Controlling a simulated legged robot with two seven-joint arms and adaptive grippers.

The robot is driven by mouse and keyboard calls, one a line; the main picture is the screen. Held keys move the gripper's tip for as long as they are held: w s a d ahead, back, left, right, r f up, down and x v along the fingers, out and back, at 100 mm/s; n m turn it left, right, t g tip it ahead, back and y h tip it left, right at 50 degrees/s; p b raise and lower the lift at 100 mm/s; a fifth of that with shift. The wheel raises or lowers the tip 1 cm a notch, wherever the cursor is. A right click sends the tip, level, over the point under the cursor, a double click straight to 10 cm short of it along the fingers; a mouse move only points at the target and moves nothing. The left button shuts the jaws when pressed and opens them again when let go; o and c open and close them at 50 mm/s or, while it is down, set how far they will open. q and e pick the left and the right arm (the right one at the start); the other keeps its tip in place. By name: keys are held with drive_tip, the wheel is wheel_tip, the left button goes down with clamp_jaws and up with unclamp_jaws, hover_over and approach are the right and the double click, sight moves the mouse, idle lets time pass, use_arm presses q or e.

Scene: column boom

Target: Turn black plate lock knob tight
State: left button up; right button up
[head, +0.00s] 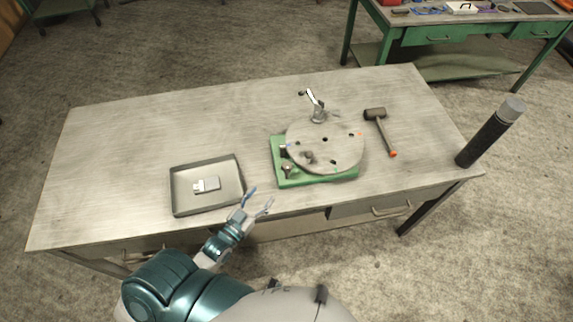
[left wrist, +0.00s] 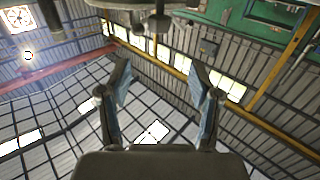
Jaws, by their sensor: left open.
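A round grey plate (head: 335,146) with several holes sits on a green base (head: 315,180) on the table. Small dark knobs stand at its front left: one on the plate (head: 308,157) and one on the base's front left corner (head: 287,171). I cannot tell which is the black plate lock knob. A crank handle (head: 313,101) rises at the plate's back edge. My left gripper (head: 260,197) is open and empty near the table's front edge, left of the base and apart from it. Its spread fingers show in the left wrist view (left wrist: 161,85). My right gripper is out of view.
A grey tray (head: 178,192) with a small light block (head: 207,185) lies left of my left gripper. A mallet (head: 380,125) lies right of the plate. A dark cylinder (head: 488,137) stands at the right edge. The table's left part is clear.

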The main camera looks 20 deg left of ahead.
sight(284, 169)
use_arm(q)
drive_tip(key=w+d, duration=0.1)
drive_tip(key=w, duration=0.4)
drive_tip(key=w+d, duration=0.1)
drive_tip(key=w, duration=0.3)
drive_tip(key=w+d+p, duration=0.1)
drive_tip(key=w, duration=0.4)
drive_tip(key=shift+w, duration=0.35)
drive_tip(key=c, duration=1.2)
